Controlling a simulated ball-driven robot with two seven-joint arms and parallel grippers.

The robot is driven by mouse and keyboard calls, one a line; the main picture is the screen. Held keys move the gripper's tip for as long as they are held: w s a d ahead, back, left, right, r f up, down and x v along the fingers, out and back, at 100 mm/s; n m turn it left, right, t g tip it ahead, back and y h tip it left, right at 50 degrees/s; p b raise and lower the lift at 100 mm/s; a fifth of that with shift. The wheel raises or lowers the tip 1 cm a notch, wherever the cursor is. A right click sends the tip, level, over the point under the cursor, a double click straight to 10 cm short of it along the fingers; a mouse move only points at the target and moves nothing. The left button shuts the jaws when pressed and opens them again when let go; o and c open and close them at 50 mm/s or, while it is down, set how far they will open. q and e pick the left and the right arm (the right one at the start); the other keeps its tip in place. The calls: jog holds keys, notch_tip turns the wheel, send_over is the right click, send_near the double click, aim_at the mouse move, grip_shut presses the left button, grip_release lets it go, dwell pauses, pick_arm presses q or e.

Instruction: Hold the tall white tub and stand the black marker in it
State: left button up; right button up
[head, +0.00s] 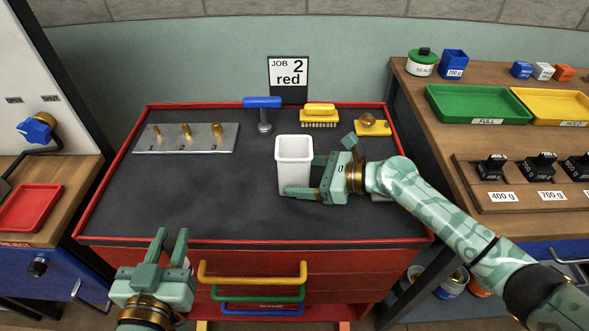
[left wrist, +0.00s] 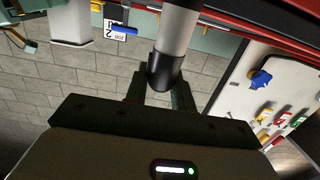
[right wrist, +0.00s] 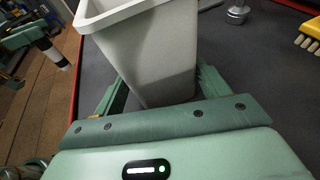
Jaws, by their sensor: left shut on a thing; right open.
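The tall white tub (head: 294,168) stands upright on the dark bench mat, its top open. My right gripper (head: 318,178) is open with its fingers either side of the tub; in the right wrist view the tub (right wrist: 150,50) sits between them. My left gripper (head: 170,247) is low in front of the bench's front edge, shut on the marker. The marker (left wrist: 175,45) shows a pale grey barrel and a black end in the left wrist view, and also at the upper left of the right wrist view (right wrist: 52,48). The head view does not clearly show it.
Behind the tub are a blue-handled tool (head: 263,112), a yellow brush (head: 320,115) and a yellow block with a knob (head: 372,124). A grey plate (head: 186,138) with several brass pieces lies back left. The mat's left and front are clear. The red rim borders the bench.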

pick_arm(q)
jog(key=shift+f, duration=0.1)
pick_arm(e)
jog(key=shift+w+a+f, duration=0.15)
jog(key=shift+a, duration=0.35)
jog(key=c, duration=0.6)
